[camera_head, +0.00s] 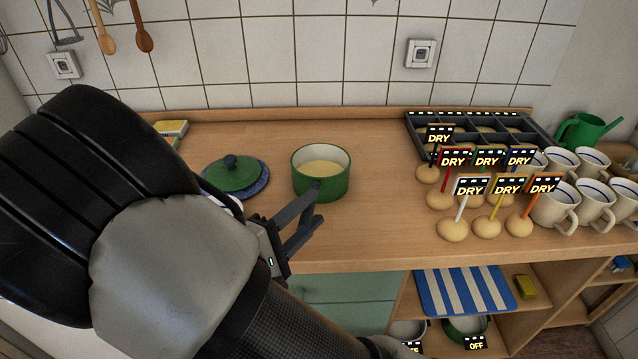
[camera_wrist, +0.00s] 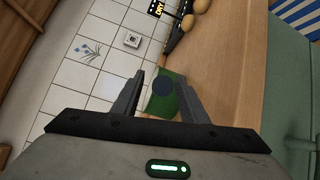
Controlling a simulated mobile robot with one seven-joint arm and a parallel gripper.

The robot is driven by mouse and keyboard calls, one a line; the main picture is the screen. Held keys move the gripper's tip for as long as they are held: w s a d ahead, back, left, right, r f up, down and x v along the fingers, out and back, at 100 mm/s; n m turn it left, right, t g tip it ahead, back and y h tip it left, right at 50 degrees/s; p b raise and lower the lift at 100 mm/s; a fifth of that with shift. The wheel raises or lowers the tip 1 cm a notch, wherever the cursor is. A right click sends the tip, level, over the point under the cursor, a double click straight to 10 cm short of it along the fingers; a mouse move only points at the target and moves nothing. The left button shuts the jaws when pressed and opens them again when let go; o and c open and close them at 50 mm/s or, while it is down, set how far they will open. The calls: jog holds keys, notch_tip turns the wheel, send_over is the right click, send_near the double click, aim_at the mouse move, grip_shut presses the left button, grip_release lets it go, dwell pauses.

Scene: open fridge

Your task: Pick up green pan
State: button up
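The green pan (camera_head: 335,184) stands upright on the wooden counter, with pale contents inside. Its dark handle sticks out toward the front, partly hidden behind a finger. My gripper (camera_head: 316,206) is open and empty, just in front of the pan, with its fingers near the handle. In the wrist view the green pan (camera_wrist: 158,106) shows between the two spread fingers of my gripper (camera_wrist: 161,76). The dark round handle end (camera_wrist: 163,86) faces the camera there. I cannot tell whether a finger touches the handle.
A green lid (camera_head: 233,176) lies on a blue plate left of the pan. Several potatoes with "DRY" signs (camera_head: 454,228), a dark divided tray (camera_head: 412,124) and white mugs (camera_head: 551,208) fill the right side. The counter between pan and potatoes is clear. Shelves lie below.

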aim_at(314, 206)
jog(key=shift+x, duration=1.95)
jog(key=shift+a, duration=0.1)
grip_shut()
jog(key=shift+w+r, duration=0.1)
